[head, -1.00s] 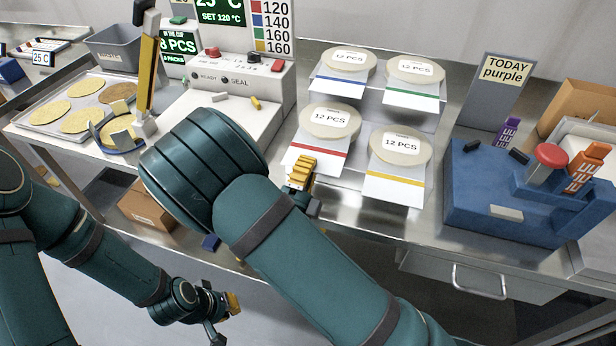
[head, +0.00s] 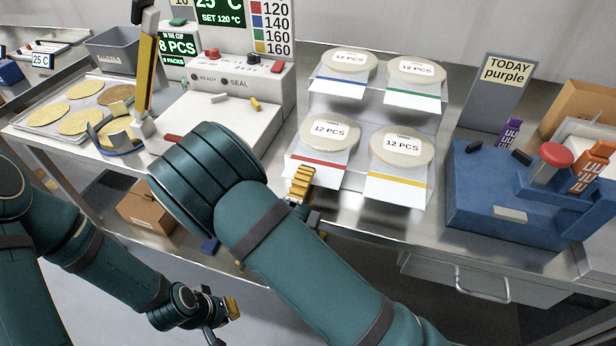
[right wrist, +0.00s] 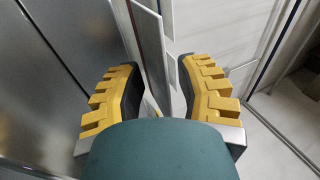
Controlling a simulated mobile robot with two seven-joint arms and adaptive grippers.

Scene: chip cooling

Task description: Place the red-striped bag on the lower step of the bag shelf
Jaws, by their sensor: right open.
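The red-striped bag (head: 330,132), a clear pouch with a pale disc marked 12 PCS, lies on the left of the lower step of the bag shelf (head: 357,172). Its red stripe is at its front edge. My right gripper (head: 304,196) is at the bag's front left edge, its lower part hidden by my arm. In the right wrist view my right gripper (right wrist: 158,95) is open, its yellow fingers apart around thin pale upright edges; I cannot tell whether they touch. My left gripper (head: 223,320) hangs low in front of the table, its fingers apart and empty.
A yellow-striped bag (head: 402,150) lies right beside the red one. Blue-striped (head: 347,66) and green-striped (head: 416,72) bags lie on the upper step. A blue fixture (head: 490,195) with a red button stands to the right, the sealer (head: 240,110) to the left.

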